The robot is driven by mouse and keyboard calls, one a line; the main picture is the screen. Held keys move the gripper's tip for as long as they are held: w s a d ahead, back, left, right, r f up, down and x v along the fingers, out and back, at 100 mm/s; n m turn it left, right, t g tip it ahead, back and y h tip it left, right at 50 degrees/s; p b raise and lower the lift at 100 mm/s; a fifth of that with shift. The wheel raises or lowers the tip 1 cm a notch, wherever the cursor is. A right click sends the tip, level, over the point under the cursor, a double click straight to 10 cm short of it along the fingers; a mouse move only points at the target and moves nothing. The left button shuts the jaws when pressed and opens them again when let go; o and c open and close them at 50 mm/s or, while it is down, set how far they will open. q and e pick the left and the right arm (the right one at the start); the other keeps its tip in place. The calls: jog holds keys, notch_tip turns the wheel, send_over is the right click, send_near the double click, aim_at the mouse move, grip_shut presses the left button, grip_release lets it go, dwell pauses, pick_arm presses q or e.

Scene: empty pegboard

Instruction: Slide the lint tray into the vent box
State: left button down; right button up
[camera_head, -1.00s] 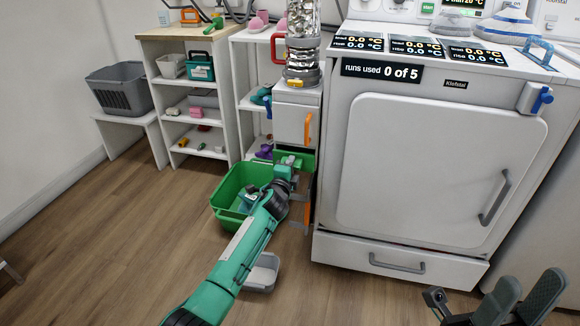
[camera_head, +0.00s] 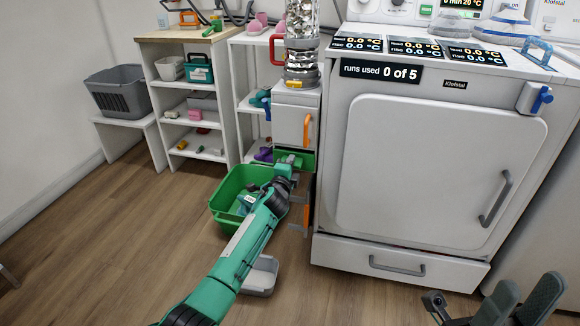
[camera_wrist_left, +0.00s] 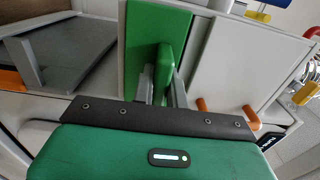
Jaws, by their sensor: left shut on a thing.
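The vent box (camera_head: 292,121) is a white cabinet with an orange handle, beside the dryer and under a silver duct. The lint tray (camera_head: 306,161) shows as a green front just below the vent box's upper white door. In the left wrist view, its green front (camera_wrist_left: 145,30) lies beside the white door panel; how deep the tray sits is hidden. My left gripper (camera_wrist_left: 165,82) is shut on the tray's upright green handle, with a finger on each side. My right gripper (camera_head: 522,300) is open and empty at the lower right, in front of the dryer.
A green bin (camera_head: 228,190) stands on the floor left of the vent box, with a grey tray (camera_head: 262,275) in front. The white dryer (camera_head: 430,180) is close on the right. A low flap with an orange handle (camera_head: 306,215) stands below the tray.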

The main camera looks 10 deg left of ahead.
pick_arm(q)
jog(key=shift+w, duration=0.25)
jog(key=c, duration=1.3)
grip_release()
